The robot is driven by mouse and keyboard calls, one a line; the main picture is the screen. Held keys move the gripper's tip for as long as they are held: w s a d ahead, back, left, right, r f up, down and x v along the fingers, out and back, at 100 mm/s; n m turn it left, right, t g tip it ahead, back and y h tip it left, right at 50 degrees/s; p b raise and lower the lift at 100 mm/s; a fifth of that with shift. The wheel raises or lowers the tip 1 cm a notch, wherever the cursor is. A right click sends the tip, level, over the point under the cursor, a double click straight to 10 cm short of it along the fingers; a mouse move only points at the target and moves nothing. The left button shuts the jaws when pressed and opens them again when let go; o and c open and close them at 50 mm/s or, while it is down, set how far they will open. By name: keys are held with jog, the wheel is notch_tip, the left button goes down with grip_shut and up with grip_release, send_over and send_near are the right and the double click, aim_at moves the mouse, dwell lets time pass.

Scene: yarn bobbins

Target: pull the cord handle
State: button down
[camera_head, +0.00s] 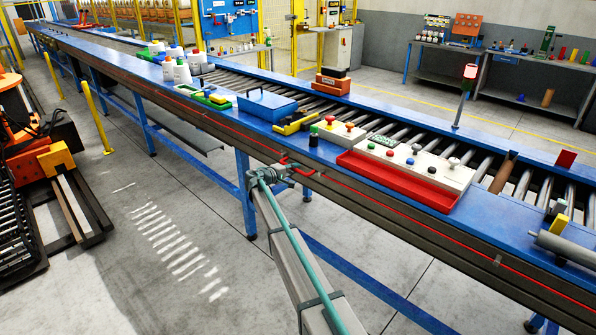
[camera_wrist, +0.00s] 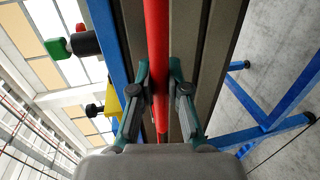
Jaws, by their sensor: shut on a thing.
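A thin red cord (camera_head: 230,133) runs along the dark front side of the conveyor in the head view. The red cord handle (camera_head: 291,161) shows as a small bent red piece at the end of my gripper (camera_head: 285,171). In the wrist view the red handle (camera_wrist: 157,35) runs from the top edge down between the two fingers of my gripper (camera_wrist: 164,82). The fingers are shut on it, one on each side.
Above the cord, the blue conveyor edge carries a red tray (camera_head: 398,184), a button panel (camera_head: 415,166), a blue box (camera_head: 267,105) and white bottles (camera_head: 182,72). A blue leg (camera_head: 245,190) stands left of my arm. The floor in front is open.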

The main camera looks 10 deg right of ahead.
jog(key=shift+s+a, duration=0.45)
jog(key=shift+a, duration=0.15)
jog(key=c, duration=1.1)
grip_release()
jog(key=shift+d, duration=0.1)
jog(key=shift+c, duration=0.2)
jog(key=v, duration=1.2)
jog(key=shift+f, duration=0.15)
